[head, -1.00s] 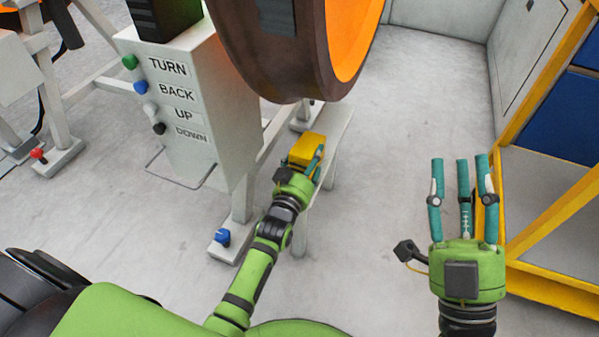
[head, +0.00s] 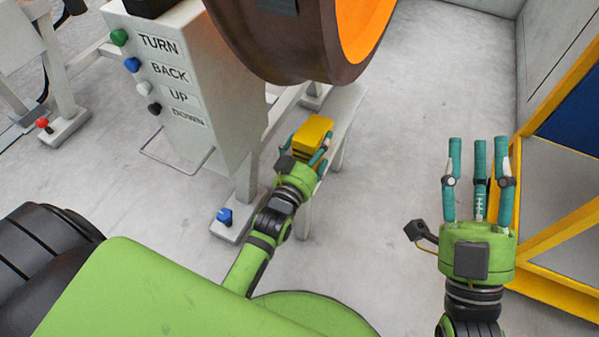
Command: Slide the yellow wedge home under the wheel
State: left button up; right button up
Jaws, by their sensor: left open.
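The yellow wedge (head: 314,131) lies on a narrow pale bench (head: 345,112) in the head view. The wheel (head: 290,50), dark brown with an orange face, hangs above and behind it. A gap shows between the wheel's rim and the wedge. My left gripper (head: 304,155) is at the near side of the wedge, its teal fingers open. I cannot tell if they touch the wedge. My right gripper (head: 479,150) is open and empty over the floor to the right, fingers pointing away from me.
A grey control box (head: 185,105) with TURN, BACK, UP and DOWN buttons stands left of the bench. A blue knob (head: 224,215) sits on a foot below it. A yellow frame (head: 560,250) stands close right of my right gripper. Open floor lies between bench and frame.

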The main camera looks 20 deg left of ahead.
pick_arm(q)
jog(key=s, duration=0.6)
jog(key=shift+s, duration=0.95)
